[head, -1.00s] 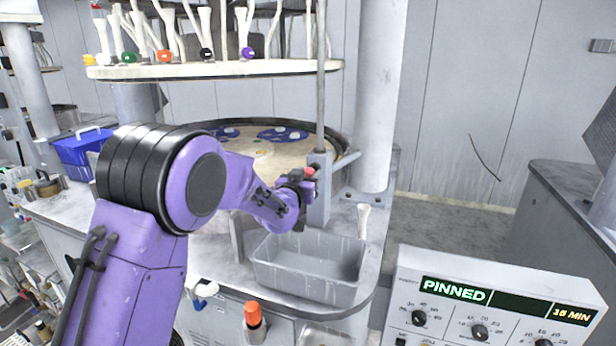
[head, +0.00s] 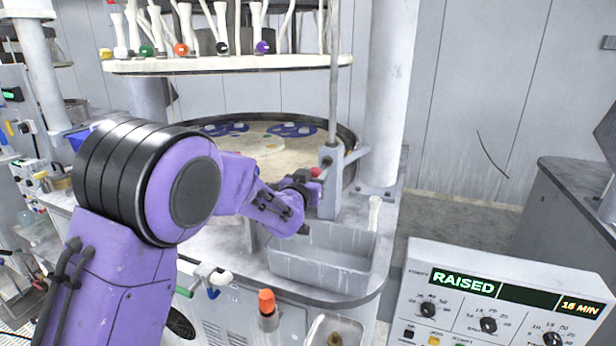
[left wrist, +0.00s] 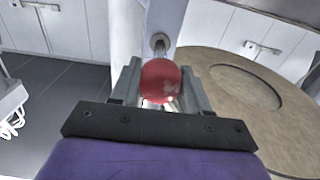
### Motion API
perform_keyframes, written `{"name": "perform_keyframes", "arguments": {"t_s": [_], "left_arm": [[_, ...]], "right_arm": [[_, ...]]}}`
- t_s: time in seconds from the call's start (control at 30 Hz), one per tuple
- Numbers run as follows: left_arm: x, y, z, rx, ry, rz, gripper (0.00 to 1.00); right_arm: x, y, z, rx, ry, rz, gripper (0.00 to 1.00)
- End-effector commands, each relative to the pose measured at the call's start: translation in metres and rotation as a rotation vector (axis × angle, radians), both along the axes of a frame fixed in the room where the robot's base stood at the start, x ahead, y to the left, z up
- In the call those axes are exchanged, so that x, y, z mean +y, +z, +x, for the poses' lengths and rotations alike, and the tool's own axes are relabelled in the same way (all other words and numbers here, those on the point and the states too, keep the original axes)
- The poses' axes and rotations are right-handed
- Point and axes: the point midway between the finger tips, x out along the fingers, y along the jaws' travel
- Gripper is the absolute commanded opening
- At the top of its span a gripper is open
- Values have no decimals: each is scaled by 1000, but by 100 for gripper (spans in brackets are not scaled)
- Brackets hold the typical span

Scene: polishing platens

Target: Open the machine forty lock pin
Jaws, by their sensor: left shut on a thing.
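The lock pin's red ball knob (left wrist: 161,81) sits between the two fingers of my left gripper (left wrist: 160,88) in the left wrist view, and the gripper is shut on it. In the head view the red knob (head: 316,172) shows at the tip of my left gripper (head: 308,186), beside the grey pin housing (head: 331,180) at the rim of the round platen (head: 262,146). A metal pin shaft (left wrist: 160,44) shows behind the knob. The display panel (head: 500,300) reads RAISED and 15 MIN. My right gripper is not in view.
An orange-capped item (head: 267,302) is at the front.

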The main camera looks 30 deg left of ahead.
Motion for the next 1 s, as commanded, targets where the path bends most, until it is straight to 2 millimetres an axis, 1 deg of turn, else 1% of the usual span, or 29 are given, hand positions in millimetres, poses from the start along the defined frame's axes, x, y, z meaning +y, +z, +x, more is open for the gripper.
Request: {"name": "perform_keyframes", "arguments": {"t_s": [0.03,0.07,0.1,0.13,0.37,0.47,0.57,0.7,0.8,0.9,1.0], "left_arm": [[0,-3,-1,6,0,-2,0],[1,-3,-1,6,1,-2,55],[1,-3,-1,6,1,-2,68],[1,-3,-1,5,1,-2,71],[1,-2,-1,4,1,-2,71],[0,-3,-6,3,0,-1,71],[-3,-4,-23,2,1,-1,71],[-8,-5,-58,2,1,-2,71],[-12,-4,-80,1,1,0,71],[-15,1,-96,5,1,1,71],[-15,0,-105,4,2,-1,71]], "right_arm": [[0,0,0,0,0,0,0],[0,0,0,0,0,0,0],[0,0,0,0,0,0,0],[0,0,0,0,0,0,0],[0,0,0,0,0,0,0],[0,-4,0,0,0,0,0],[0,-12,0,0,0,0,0],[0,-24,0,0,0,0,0],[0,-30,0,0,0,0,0],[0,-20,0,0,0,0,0],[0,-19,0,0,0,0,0]]}}
